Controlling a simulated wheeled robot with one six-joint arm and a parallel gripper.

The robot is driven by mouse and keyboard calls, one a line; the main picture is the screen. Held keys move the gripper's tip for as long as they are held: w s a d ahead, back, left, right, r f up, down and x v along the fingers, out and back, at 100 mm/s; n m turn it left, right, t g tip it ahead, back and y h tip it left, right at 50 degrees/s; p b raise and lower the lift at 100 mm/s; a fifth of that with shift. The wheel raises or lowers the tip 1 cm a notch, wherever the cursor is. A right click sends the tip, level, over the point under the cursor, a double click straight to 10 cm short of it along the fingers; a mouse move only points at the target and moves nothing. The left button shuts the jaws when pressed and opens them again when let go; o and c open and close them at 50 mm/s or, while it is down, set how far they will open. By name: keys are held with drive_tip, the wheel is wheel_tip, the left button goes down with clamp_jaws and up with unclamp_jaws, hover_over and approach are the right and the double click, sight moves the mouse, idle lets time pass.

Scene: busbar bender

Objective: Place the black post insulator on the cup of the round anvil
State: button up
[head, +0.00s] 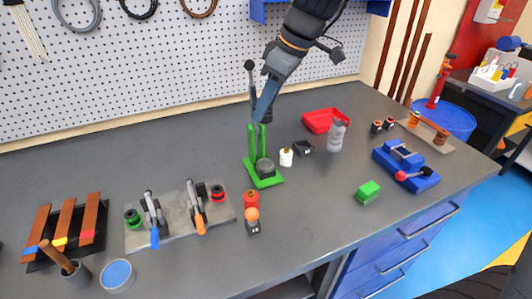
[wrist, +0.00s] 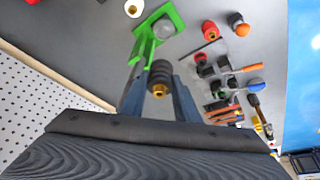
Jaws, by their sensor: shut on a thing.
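The black post insulator (wrist: 160,74) is between the blue fingers of my gripper (wrist: 158,98), its brass end facing the wrist camera. In the head view my gripper (head: 265,106) is above the bench at the green press, and the insulator is a small dark shape at the fingertips. The round anvil (head: 265,167) is a grey drum on the green base (head: 268,183); it also shows in the wrist view (wrist: 165,28), beyond the insulator and apart from it. The anvil's cup is too small to make out.
The green press uprights and a black-knobbed lever (head: 249,66) stand close beside my gripper. A red insulator (head: 251,198) stands in front.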

wheel_tip(320, 180, down, 14)
drive_tip(key=shift+f+p, duration=0.1)
drive_tip(key=shift+p, duration=0.35)
drive_tip(key=shift+f, duration=0.15)
drive_tip(key=o, duration=0.8)
drive_tip(key=shift+o, duration=0.2)
drive_tip(key=shift+r, duration=0.3)
drive_tip(key=b+v, duration=0.1)
drive_tip(key=v, duration=1.1)
drive_tip(key=s+d+f+m+h, duration=0.1)
drive_tip(key=s+d+f+m, duration=0.3)
drive_tip(key=d, duration=0.1)
drive_tip(key=s+d+f+m+h, duration=0.1)
drive_tip(key=s+d+f+m, duration=0.3)
drive_tip(key=s+d+m, duration=0.1)
drive_tip(key=s+d+f+m+g+h, duration=0.1)
drive_tip(key=s+d+f+m+h, duration=0.1)
drive_tip(key=s+d+f+m, duration=0.2)
drive_tip(key=shift+s+d+m, duration=0.3)
drive_tip(key=shift+s+d, duration=0.05)
drive_tip(key=shift+d, duration=0.3)
